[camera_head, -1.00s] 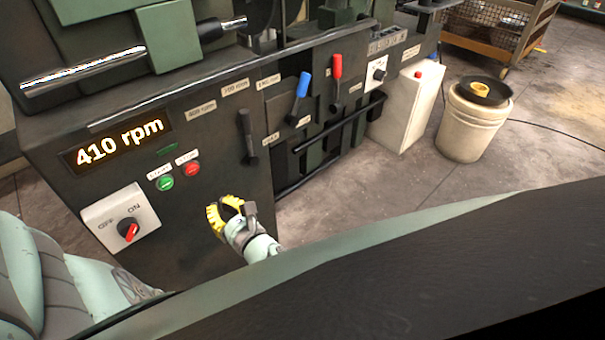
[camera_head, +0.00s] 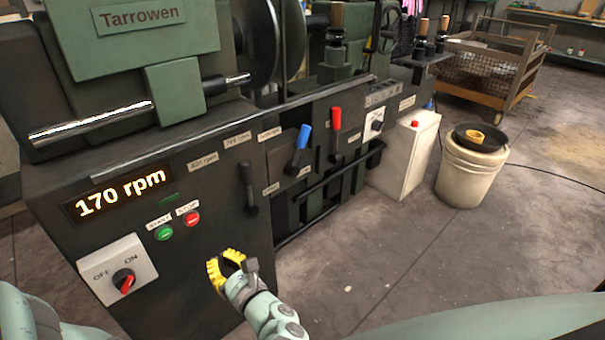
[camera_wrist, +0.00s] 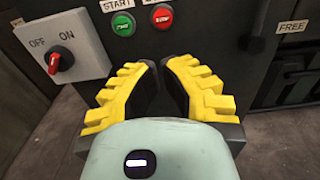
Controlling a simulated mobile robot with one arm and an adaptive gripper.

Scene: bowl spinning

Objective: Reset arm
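My gripper (camera_head: 226,268) has yellow ridged fingers and is in front of the dark lower panel of the green Tarrowen machine (camera_head: 150,35), below its buttons. In the wrist view my gripper (camera_wrist: 160,75) points at the panel, with a narrow gap between the fingertips and nothing held. The display (camera_head: 117,193) reads 170 rpm. A green START button (camera_head: 164,233) and a red STOP button (camera_head: 192,219) sit above the gripper. The red OFF/ON knob (camera_head: 124,281) is on a white plate to the left.
A black lever (camera_head: 248,188), a blue lever (camera_head: 300,150) and a red lever (camera_head: 336,130) stick out of the machine front. A white bucket (camera_head: 468,172) with a black bowl on top stands at right. The concrete floor between is open.

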